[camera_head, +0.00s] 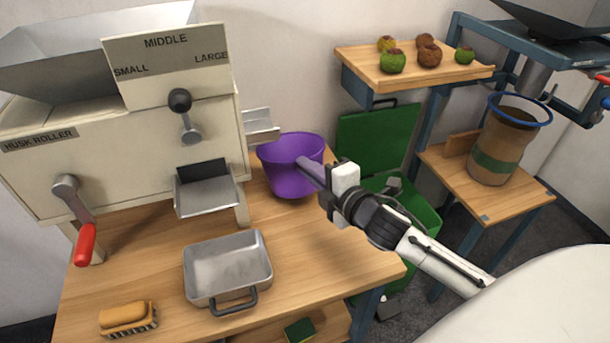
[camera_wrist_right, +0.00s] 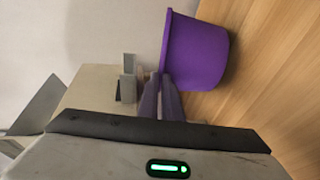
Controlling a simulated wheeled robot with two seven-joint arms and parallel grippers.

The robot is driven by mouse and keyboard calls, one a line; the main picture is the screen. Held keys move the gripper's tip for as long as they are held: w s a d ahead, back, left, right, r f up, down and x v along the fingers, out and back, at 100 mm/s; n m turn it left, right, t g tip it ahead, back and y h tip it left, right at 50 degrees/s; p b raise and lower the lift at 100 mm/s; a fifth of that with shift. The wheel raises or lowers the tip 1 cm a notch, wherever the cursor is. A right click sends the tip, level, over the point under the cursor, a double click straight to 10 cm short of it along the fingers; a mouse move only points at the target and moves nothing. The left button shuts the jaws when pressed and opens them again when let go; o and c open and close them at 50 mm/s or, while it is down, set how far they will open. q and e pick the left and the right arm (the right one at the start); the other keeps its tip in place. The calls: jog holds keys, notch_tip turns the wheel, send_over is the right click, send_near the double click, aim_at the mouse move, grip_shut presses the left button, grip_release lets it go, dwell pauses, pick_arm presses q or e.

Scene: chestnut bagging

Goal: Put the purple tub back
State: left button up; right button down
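The purple tub (camera_head: 288,180) stands upright on the wooden table, just right of the husk roller machine (camera_head: 130,135) and near the wall. It looks empty as far as its inside shows. My right gripper (camera_head: 306,165) comes in from the right, with its fingertips at the tub's near rim. In the right wrist view the tub (camera_wrist_right: 196,52) is ahead, and my two fingers (camera_wrist_right: 161,85) are close together at its rim, apparently pinching the wall. The exact contact is partly hidden. My left gripper is out of view.
A metal pan (camera_head: 228,268) and a brush (camera_head: 128,318) lie on the table (camera_head: 320,265). A green bin (camera_head: 375,140) stands right of it. Chestnuts sit on a raised shelf (camera_head: 415,72). A sack with a blue ring (camera_head: 497,150) stands on a right-hand stand.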

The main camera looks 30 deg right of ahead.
aim_at(299, 173)
jog(key=f, duration=0.1)
jog(key=w+f, duration=0.1)
jog(key=f, duration=0.1)
jog(key=shift+f, duration=0.3)
jog(key=c, duration=1.9)
grip_release()
jog(key=s, duration=0.4)
jog(key=s+r, duration=0.1)
jog(key=s, duration=0.3)
jog(key=s+r, duration=0.1)
jog(key=s, duration=0.2)
jog(key=shift+s+r+b, duration=0.2)
jog(key=shift+s+b, duration=0.15)
jog(key=shift+s, duration=0.05)
